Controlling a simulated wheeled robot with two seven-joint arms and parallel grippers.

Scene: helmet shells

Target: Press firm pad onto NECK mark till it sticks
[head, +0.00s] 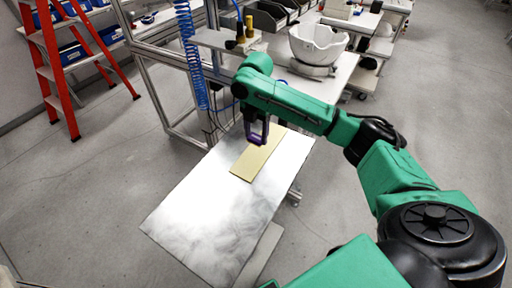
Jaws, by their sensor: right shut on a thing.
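My right gripper (257,134) reaches in from the right and points down over the far part of a flat tan strip (256,160) on the metal table. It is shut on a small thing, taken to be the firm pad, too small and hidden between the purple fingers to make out. A white helmet shell (317,44) rests open side up on a grey stand (312,69) behind my right arm, apart from the gripper. No NECK mark can be read at this size. My left gripper is not in view.
The shiny metal table (205,205) is bare around the tan strip. A metal frame with a coiled blue hose (190,60) stands beyond it. Small bottles (240,38) and grey bins (270,14) are behind. A red ladder (60,70) stands at the left; grey floor is free.

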